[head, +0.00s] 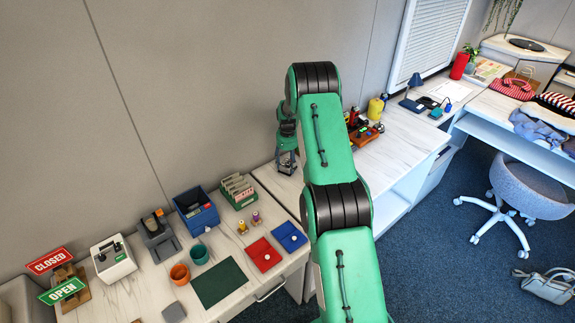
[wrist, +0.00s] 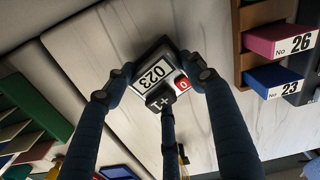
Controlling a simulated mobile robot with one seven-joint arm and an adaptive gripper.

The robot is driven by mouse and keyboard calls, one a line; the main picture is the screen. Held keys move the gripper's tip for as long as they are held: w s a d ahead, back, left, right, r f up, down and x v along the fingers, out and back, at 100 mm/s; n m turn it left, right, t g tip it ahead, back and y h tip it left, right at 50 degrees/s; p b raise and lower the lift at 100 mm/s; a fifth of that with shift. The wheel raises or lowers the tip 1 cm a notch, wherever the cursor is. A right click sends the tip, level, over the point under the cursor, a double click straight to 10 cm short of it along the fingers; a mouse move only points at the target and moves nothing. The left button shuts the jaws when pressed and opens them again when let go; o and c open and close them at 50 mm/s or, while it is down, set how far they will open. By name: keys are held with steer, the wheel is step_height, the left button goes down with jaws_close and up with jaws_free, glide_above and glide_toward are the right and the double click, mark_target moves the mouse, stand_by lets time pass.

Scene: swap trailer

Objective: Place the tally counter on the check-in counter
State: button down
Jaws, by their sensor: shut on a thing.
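The tally counter (wrist: 152,72) is a small dark box with a white "023" display, a red "0" button and a "+1" key, seen in the wrist view. My gripper (wrist: 162,80) is shut on it, with the fingers on either side. In the head view my gripper (head: 287,163) hangs over the white, wood-grained counter top (head: 390,150), near the back wall. The pale counter surface also shows behind the tally counter in the wrist view (wrist: 100,45). I cannot tell whether the tally counter touches that surface.
A wooden rack with numbered tags (wrist: 280,45) stands right of my gripper in the wrist view. A green card box (head: 238,190) and blue bin (head: 196,211) stand left in the head view. A blue lamp (head: 412,93) is farther right.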

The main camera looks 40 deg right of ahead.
mark_target(287, 163)
steer(key=c, duration=0.7)
jaws_free()
steer(key=shift+f, duration=0.1)
steer(key=shift+o, duration=0.2)
step_height(287, 163, up, 12)
steer(key=p, duration=0.2)
steer(key=shift+r, duration=0.2)
